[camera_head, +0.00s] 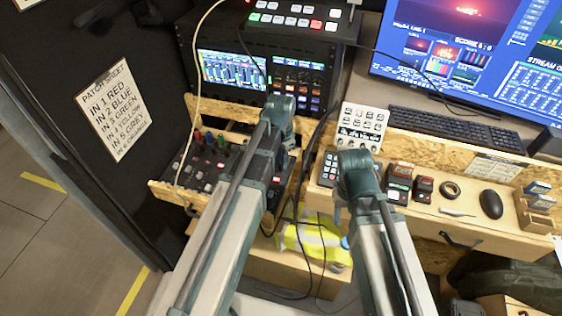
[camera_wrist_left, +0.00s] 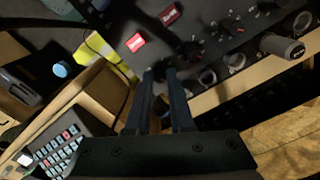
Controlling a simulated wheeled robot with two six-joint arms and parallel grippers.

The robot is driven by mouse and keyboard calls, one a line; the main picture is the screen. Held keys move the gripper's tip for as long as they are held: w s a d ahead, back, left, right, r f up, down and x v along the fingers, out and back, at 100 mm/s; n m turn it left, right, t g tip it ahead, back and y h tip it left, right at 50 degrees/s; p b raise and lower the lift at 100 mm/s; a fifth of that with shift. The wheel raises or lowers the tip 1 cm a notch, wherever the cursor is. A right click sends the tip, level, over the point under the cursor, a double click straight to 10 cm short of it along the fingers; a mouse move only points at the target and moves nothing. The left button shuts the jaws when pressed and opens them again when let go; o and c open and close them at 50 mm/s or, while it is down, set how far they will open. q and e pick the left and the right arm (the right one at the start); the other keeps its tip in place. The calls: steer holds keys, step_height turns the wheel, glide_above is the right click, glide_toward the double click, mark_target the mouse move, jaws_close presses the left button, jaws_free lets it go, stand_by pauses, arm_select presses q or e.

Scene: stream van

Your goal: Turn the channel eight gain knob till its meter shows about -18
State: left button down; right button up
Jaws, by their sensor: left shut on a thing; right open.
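The dark mixer panel (camera_head: 205,165) with its rows of knobs lies in a wooden frame left of centre in the head view. The left wrist view shows its dark surface (camera_wrist_left: 225,52), knobs and two lit red buttons. My left gripper (camera_wrist_left: 161,73) is shut at the panel on a small dark knob, mostly hidden between the fingertips; its channel label is not readable. The meter screen (camera_head: 231,70) behind the panel shows level bars, too small to read values. My right gripper (camera_head: 341,208) is open over the desk, its fingers largely hidden by its wrist.
A white button pad (camera_head: 362,124), a keyboard (camera_head: 455,129), red-topped switch boxes (camera_head: 398,183), a tape roll (camera_head: 450,189) and a mouse (camera_head: 491,204) lie to the right. A yellow vest (camera_head: 313,240) and loose black cables hang below. A pale cable (camera_head: 191,120) crosses the panel's left side.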

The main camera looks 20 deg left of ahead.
arm_select(q)
steer(key=shift+m, duration=0.4)
steer(key=c, duration=0.8)
jaws_free()
steer(key=shift+r, duration=0.1)
step_height(320, 180, up, 14)
steer(key=p, duration=1.4)
steer(key=shift+f, duration=0.2)
steer(key=s+d+n, duration=0.1)
steer(key=s+d, duration=0.2)
steer(key=s, duration=0.2)
steer(key=s+d+n, duration=0.1)
steer(key=s+d, duration=0.3)
steer(key=s+d+n+y, duration=0.1)
steer(key=s+d, duration=0.2)
steer(key=s, duration=0.2)
steer(key=shift+s+d+n, duration=0.2)
steer(key=shift+s+n, duration=0.1)
